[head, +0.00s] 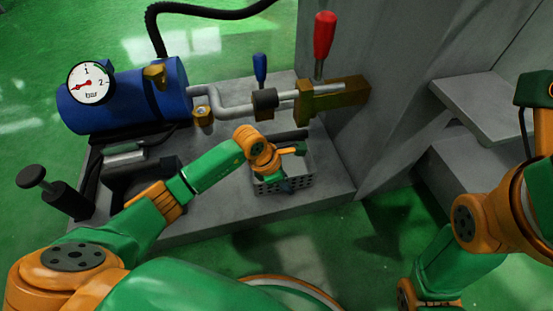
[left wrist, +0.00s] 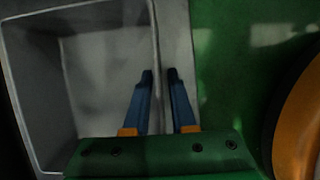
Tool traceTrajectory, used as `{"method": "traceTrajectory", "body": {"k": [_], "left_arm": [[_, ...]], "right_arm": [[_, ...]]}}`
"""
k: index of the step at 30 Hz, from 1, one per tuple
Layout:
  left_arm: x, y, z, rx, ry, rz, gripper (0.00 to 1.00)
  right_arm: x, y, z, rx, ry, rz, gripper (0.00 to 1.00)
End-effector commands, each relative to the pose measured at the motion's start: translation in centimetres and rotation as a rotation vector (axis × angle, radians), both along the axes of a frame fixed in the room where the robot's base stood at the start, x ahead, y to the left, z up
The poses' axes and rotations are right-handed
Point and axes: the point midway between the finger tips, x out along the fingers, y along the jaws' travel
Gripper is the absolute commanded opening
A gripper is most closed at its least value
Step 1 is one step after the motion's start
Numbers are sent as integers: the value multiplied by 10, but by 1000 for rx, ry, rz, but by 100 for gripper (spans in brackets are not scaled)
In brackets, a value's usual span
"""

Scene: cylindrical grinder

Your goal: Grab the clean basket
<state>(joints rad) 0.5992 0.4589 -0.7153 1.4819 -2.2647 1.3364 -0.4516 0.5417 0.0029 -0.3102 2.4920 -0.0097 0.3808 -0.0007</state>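The clean basket (head: 302,180) is a small grey open box with perforated walls, standing on the grey machine table. My left gripper (head: 287,185) reaches down over its front wall, and my wrist covers part of the basket. In the left wrist view the basket (left wrist: 100,50) fills the left side and looks empty inside. The two blue fingers of my left gripper (left wrist: 159,78) stand on either side of its wall, with a narrow gap still visible between them. My right arm shows at the right of the head view, but its gripper is out of view.
The grey table (head: 325,195) also carries a blue cylinder (head: 125,97) with a pressure gauge (head: 91,83), pipework and a brass block (head: 335,103). A red-handled lever (head: 324,35) and a blue-handled lever (head: 260,68) stand behind the basket. A grey panel (head: 370,90) rises on the right.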

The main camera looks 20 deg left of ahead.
Motion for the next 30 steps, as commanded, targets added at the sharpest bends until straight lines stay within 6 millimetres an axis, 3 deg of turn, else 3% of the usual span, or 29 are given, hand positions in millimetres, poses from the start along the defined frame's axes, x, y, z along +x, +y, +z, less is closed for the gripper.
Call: {"method": "traceTrajectory", "body": {"k": [1, 2, 30], "left_arm": [[0, 0, 0, 0, 0, 0, 8], [0, 0, 0, 0, 0, 0, 0], [0, 0, 0, -1, 1, 1, 0]], "right_arm": [[0, 0, 0, 0, 0, 0, 62], [0, 0, 0, 0, 0, 0, 62], [1, 0, 0, -1, 2, -1, 62]]}}
